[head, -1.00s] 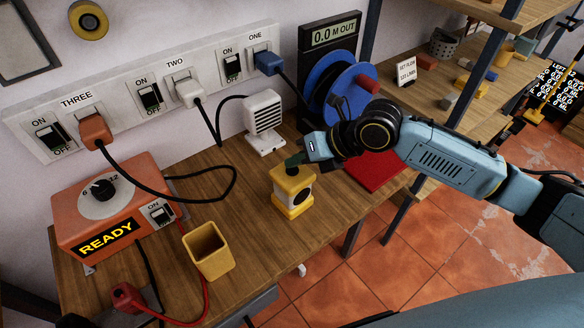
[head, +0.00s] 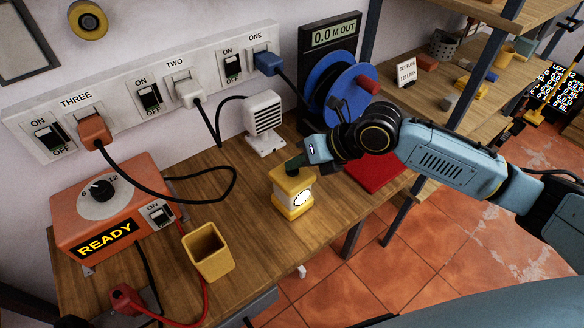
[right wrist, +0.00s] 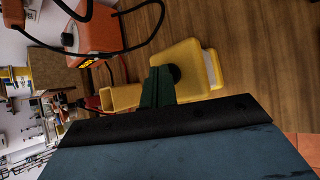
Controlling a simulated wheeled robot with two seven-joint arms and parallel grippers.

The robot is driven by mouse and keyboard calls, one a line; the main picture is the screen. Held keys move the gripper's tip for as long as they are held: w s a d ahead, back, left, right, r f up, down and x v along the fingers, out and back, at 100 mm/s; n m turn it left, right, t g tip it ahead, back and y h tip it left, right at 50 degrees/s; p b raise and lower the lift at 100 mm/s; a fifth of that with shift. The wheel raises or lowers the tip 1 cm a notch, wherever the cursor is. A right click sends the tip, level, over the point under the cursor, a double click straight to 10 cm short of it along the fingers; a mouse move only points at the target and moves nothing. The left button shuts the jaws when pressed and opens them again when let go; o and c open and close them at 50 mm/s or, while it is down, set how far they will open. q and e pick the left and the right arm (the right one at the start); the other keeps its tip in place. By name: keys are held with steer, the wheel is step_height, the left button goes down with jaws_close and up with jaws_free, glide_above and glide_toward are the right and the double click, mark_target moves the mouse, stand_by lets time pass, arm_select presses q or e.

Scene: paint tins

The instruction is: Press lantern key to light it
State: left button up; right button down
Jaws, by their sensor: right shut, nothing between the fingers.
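The yellow lantern (head: 294,190) stands upright on the wooden bench, and its round front lens (head: 301,198) glows white. My right gripper (head: 293,163) is shut and empty, with its dark green fingertips at the top of the lantern. In the right wrist view the lantern (right wrist: 203,60) lies beyond the shut fingers (right wrist: 158,86). A dark round key (right wrist: 174,73) shows on its top, right beside the fingertips; whether they touch it I cannot tell. My left gripper is not in view.
A yellow open cup (head: 208,250) and an orange READY box (head: 110,215) stand to the left. A white heater-like unit (head: 264,122) and a blue reel (head: 335,85) stand behind. A red mat (head: 377,172) lies right of the lantern. Cables cross the bench at left.

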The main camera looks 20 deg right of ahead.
mark_target(297, 172)
steer(key=shift+r, duration=0.25)
steer(key=shift+r, duration=0.1)
step_height(297, 172, up, 6)
steer(key=p, duration=0.5)
